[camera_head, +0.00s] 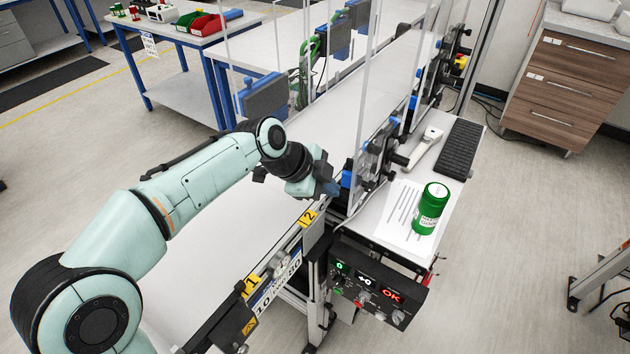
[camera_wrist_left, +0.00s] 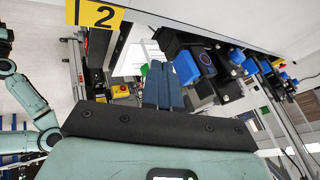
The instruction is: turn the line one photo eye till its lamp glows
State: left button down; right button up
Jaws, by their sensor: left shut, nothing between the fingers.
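My left gripper (camera_head: 326,188) is over the belt edge near the yellow label 2 (camera_head: 308,218). In the left wrist view its dark blue fingers (camera_wrist_left: 163,86) are shut together with nothing between them. A small blue box-shaped device (camera_head: 347,178), possibly a photo eye, is just right of the fingertips. A blue device on a black mount (camera_wrist_left: 187,68) shows right beside the fingers in the left wrist view; contact cannot be told. The yellow label 1 (camera_head: 250,286) is nearer on the belt edge. I cannot tell which device is the line one photo eye, and no glowing lamp is clear.
A control box (camera_head: 378,285) with lit displays, one reading OK, hangs at the front. A green jar (camera_head: 429,209), paper (camera_head: 398,216), a handheld scanner (camera_head: 425,148) and a keyboard (camera_head: 460,149) lie on the side table. Clear panels (camera_head: 375,75) stand along the conveyor.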

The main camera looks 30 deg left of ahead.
aim_at(343, 182)
pick_arm(q)
jog(key=shift+w+a+r+p, duration=0.1)
jog(key=shift+w+a+p, duration=0.05)
jog(key=shift+w, duration=0.6)
jog(key=shift+w+a+p, duration=0.1)
jog(key=shift+w+p, duration=0.05)
jog(key=shift+w, duration=0.55)
jog(key=shift+w+a, duration=0.15)
jog(key=shift+w, duration=0.15)
jog(key=shift+a+r, duration=0.1)
jog(key=shift+a, duration=0.15)
jog(key=shift+w, duration=0.1)
jog(key=shift+d, duration=0.15)
